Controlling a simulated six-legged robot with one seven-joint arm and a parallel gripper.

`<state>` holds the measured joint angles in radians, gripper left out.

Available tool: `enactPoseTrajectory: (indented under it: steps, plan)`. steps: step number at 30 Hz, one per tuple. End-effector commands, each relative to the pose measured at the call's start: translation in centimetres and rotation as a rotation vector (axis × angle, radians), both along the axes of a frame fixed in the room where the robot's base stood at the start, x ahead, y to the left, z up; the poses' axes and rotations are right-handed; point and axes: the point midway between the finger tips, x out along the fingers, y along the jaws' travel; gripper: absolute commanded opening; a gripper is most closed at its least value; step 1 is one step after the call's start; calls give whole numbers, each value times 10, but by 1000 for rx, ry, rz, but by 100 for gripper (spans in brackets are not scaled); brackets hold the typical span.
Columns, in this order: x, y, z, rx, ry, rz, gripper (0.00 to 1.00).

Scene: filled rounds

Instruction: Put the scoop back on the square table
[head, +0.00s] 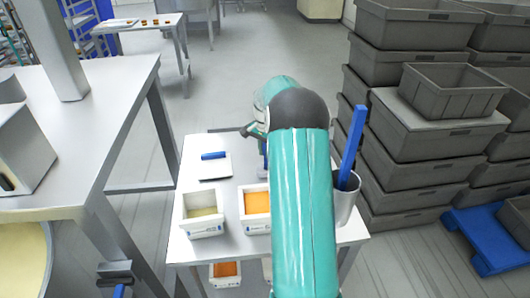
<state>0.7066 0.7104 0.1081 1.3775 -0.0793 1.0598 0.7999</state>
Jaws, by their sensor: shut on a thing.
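The square table (222,255) is white and stands in front of me, below my teal arm. My gripper (252,131) is at the far end of the arm, over the table's back part, and is mostly hidden by the arm. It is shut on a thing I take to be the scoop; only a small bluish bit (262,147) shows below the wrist. The scoop's shape, and whether it touches the table, cannot be seen.
On the table are a white board (205,170) with a blue piece (213,156), tubs of yellowish (202,213) and orange (257,203) filling, and a metal cup (344,205) with a tall blue stick (352,140). Grey crates (405,150) stand right; a bench (85,130) stands left.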

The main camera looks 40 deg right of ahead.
Motion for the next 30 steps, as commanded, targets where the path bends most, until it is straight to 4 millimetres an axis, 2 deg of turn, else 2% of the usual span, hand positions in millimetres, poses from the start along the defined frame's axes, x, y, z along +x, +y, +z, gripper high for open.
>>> enactPoseTrajectory:
  steps: [2,12,13,16,26,30]
  plan:
    - [0,0,-7,0,0,1,0]
    - [0,0,-10,-1,-1,0,0]
    - [0,0,-11,-1,-1,0,20]
    - [0,0,-10,-1,-1,0,40]
    - [0,0,-8,-1,-1,0,40]
    - [0,-1,6,-3,-4,0,40]
